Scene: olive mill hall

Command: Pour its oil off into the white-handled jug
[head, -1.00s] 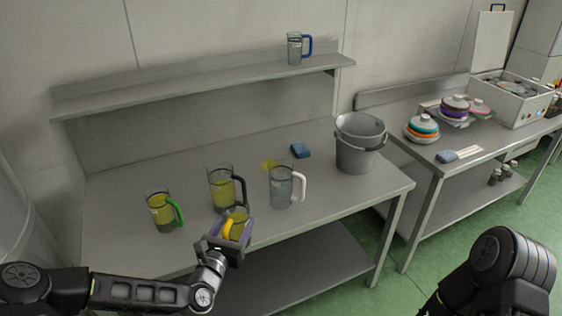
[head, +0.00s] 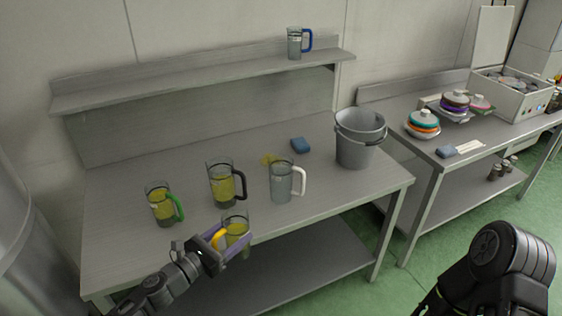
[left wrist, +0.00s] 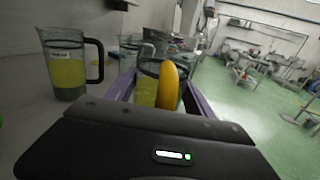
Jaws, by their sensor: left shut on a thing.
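My left gripper (head: 222,240) is shut on the yellow-handled jug (head: 238,227), at its yellow handle. The jug is clear, about upright, with yellow oil in it, at the table's front edge; I cannot tell its height above the top. In the left wrist view the yellow handle (left wrist: 169,86) stands between the purple fingers. The white-handled jug (head: 282,183) stands behind and to the right, clear, with no yellow oil visible. It is partly hidden in the left wrist view (left wrist: 129,52). My right gripper is out of view.
A black-handled jug (head: 221,188) and a green-handled jug (head: 159,206), both with yellow oil, stand left of the white-handled one. A grey bucket (head: 358,145), blue sponge (head: 300,145) and yellow patch (head: 268,159) are behind. A blue-handled jug (head: 294,44) is on the shelf.

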